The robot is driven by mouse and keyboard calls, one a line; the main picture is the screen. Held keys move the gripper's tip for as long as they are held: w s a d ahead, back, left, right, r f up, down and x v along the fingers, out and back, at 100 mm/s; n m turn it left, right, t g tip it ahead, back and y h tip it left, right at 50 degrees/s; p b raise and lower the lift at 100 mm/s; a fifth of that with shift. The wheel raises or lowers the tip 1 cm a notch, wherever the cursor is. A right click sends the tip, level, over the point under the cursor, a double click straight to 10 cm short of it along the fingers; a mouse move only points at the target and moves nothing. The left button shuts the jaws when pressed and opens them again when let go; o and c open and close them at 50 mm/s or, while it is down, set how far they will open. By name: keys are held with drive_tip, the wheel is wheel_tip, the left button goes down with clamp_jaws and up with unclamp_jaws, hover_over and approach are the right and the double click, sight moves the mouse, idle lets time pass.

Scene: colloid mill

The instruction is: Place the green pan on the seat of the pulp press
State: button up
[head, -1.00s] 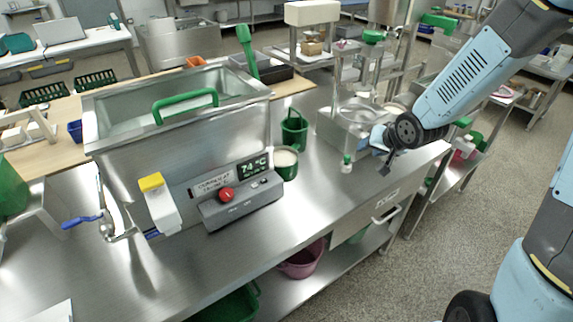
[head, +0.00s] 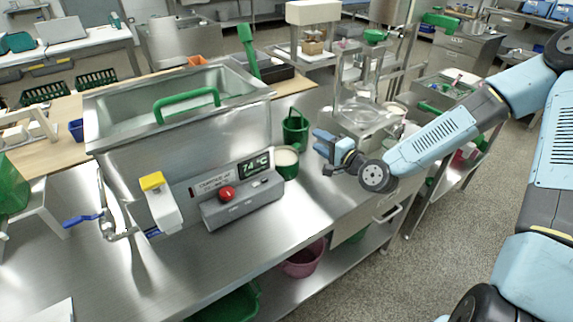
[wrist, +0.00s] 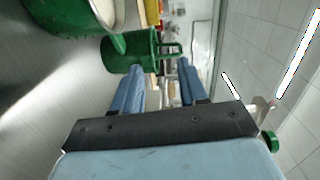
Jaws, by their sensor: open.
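A green pan (head: 286,162) with pale contents stands on the steel bench, right of the grey control box. A green bucket-like vessel (head: 295,132) stands just behind it. In the wrist view the filled pan (wrist: 70,16) is at top left, and the second green vessel (wrist: 130,50) lies beyond the fingertips. I cannot be sure which one is the task's pan. My gripper (head: 321,146) is open and empty, right of both vessels and apart from them; its fingers (wrist: 162,68) point toward the second vessel. The apparent pulp press (head: 366,112), a steel frame with a clear round plate, stands behind my gripper.
A large steel tank (head: 180,125) with a green handle fills the left of the bench. The control box (head: 240,201) with a red button sits before it. A blue-handled valve (head: 82,219) sticks out at left.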

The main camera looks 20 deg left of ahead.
drive_tip(key=m, duration=0.1)
approach(300, 147)
drive_tip(key=shift+w+a+f+t, duration=0.3)
drive_tip(key=shift+w+a+f, duration=0.1)
drive_tip(key=shift+f, duration=0.1)
drive_tip(key=shift+x, duration=1)
drive_tip(key=shift+r+x, duration=0.2)
drive_tip(key=shift+x, duration=2.55)
clamp_jaws()
drive_tip(key=shift+s, duration=0.1)
